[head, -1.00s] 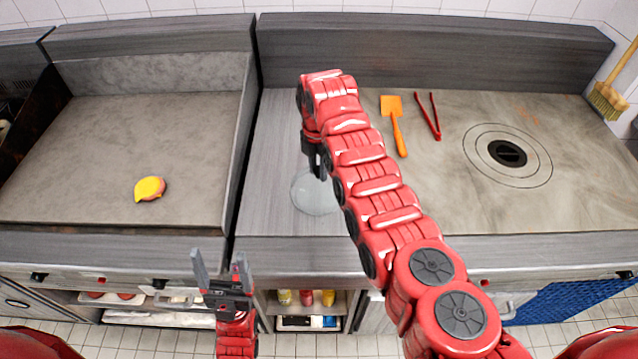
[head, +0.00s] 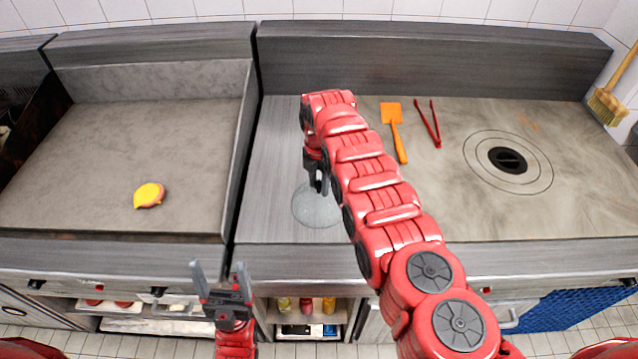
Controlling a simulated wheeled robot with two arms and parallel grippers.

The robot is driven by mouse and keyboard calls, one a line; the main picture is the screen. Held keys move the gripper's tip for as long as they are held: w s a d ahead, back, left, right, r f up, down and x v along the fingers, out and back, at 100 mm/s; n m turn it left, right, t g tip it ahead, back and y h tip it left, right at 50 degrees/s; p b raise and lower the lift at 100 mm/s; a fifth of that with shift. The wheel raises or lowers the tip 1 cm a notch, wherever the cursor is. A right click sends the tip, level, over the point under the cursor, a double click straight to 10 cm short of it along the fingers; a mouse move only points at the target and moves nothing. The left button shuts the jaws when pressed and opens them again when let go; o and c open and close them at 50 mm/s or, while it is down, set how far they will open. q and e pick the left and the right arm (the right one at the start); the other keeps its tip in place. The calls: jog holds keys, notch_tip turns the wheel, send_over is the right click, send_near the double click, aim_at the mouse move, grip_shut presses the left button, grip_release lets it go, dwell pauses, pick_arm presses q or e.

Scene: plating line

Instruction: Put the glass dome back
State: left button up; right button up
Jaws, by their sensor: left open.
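The clear glass dome (head: 314,210) is on or just above the grey counter, left of the flat hotplate. My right gripper (head: 319,186) points down at the top of the dome. My forearm and the small view hide whether its fingers are closed on the dome's knob. My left gripper (head: 222,282) is open and empty, in front of the counter edge, apart from everything. A patty with yellow cheese (head: 149,195) lies on the left griddle (head: 90,150), uncovered.
An orange spatula (head: 396,130) and red tongs (head: 429,122) lie behind my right arm. A hotplate with a round burner (head: 509,160) is at the right. A raised griddle wall (head: 238,150) stands between the patty and the dome. Bottles (head: 306,304) stand on a shelf below.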

jog(key=shift+o, duration=1.3)
jog(key=shift+r, duration=0.65)
notch_tip(320, 180, up, 11)
jog(key=b, duration=0.2)
jog(key=shift+s+f, duration=0.1)
jog(key=shift+f, duration=0.05)
